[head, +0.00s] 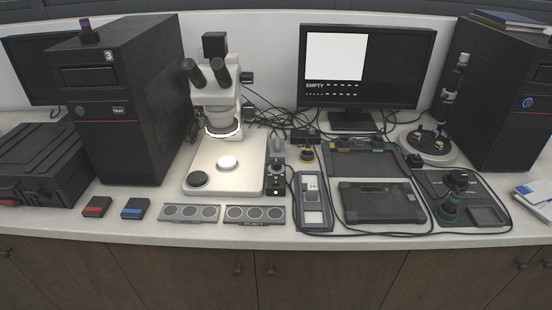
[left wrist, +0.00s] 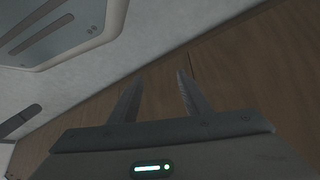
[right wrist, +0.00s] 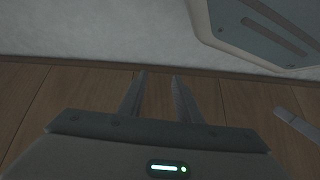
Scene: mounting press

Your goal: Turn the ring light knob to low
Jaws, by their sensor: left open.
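The microscope (head: 212,110) stands on a pale base left of centre in the head view. Its ring light (head: 223,132) glows under the head. A small dark control box (head: 275,184) with a green light stands just right of the base; it seems to carry the ring light knob, but its setting is too small to read. Neither gripper shows in the head view. My left gripper (left wrist: 161,74) is open and empty, over the brown cabinet front in the left wrist view. My right gripper (right wrist: 159,74) has a gap between its fingers and holds nothing.
A black tower (head: 118,100) stands left of the microscope. A monitor (head: 367,65) stands behind.

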